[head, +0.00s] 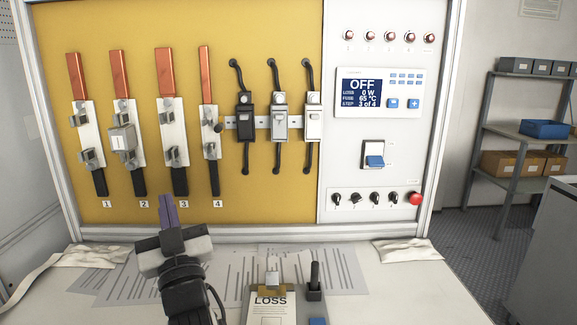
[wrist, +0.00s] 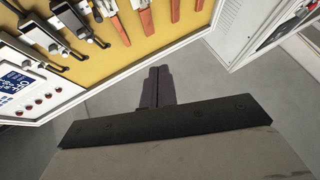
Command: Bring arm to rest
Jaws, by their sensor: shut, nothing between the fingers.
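My gripper (head: 168,211) is shut and empty in the head view, with its purple fingers pointing up in front of the lower edge of the yellow fuse board (head: 220,60). It is below fuse positions 2 and 3, and I cannot tell how far it stands from the board. In the wrist view the shut fingers (wrist: 159,87) point toward the grey floor, with the board (wrist: 98,62) at the upper left. Nothing is between the fingers.
Copper strips and fuse holders stand out from the board. The control panel (head: 385,120) with a display reading OFF and a red button (head: 415,198) is right. Shelves (head: 520,130) stand farther right.

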